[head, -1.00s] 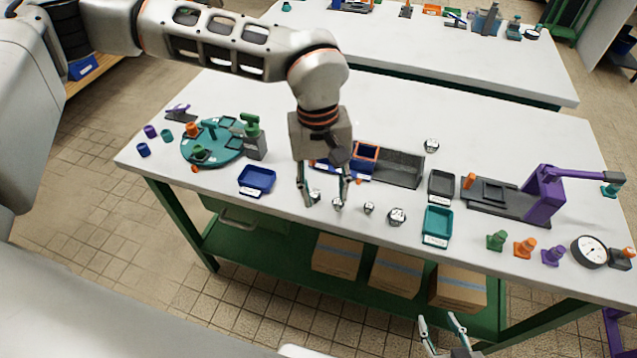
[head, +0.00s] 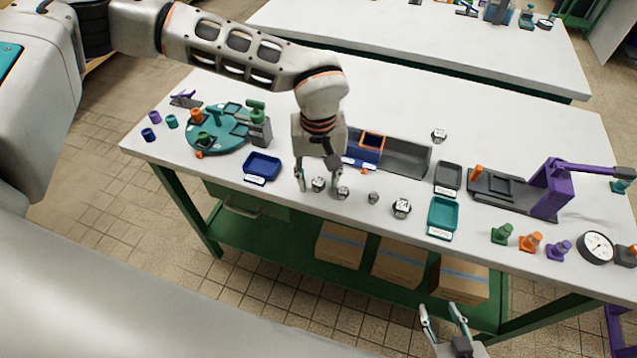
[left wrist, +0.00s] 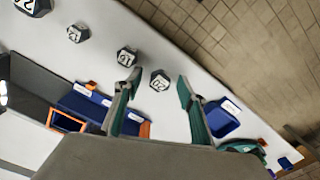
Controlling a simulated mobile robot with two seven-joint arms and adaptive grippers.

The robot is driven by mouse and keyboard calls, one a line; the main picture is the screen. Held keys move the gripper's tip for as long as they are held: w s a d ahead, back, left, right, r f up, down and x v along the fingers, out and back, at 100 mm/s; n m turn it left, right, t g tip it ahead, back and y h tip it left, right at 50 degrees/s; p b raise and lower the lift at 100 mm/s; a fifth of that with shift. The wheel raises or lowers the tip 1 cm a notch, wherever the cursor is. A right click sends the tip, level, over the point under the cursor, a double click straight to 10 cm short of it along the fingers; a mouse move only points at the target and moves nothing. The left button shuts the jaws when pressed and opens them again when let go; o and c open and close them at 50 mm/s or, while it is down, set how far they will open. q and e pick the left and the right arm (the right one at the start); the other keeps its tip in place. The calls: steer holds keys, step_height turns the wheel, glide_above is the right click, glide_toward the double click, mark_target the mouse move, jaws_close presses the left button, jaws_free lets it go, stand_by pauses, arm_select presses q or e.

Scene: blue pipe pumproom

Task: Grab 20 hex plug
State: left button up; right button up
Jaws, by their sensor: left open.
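The 20 hex plug (head: 318,184) is a small dark hex piece with a white face, leftmost in a row of similar plugs near the bench's front edge. In the left wrist view its face reads 20 (left wrist: 159,80). My left gripper (head: 318,187) is open and points down at it. The plug shows in the gap between the fingertips (left wrist: 158,77), and I see no finger touching it. I cannot tell the exact height of the fingertips. My right gripper (head: 444,312) is open and empty, low in front of the bench.
Plug 16 (left wrist: 127,57) is close beside one left fingertip; plug 12 (left wrist: 77,33) and a larger plug (head: 401,208) continue the row. A blue tray (head: 262,168) is to the left. A blue bin (head: 362,155) and grey tray (head: 405,158) stand behind. A teal tray (head: 442,217) is right.

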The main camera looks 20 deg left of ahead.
arm_select(q)
steer(key=shift+c, duration=0.3)
jaws_close()
steer(key=shift+r, duration=0.1)
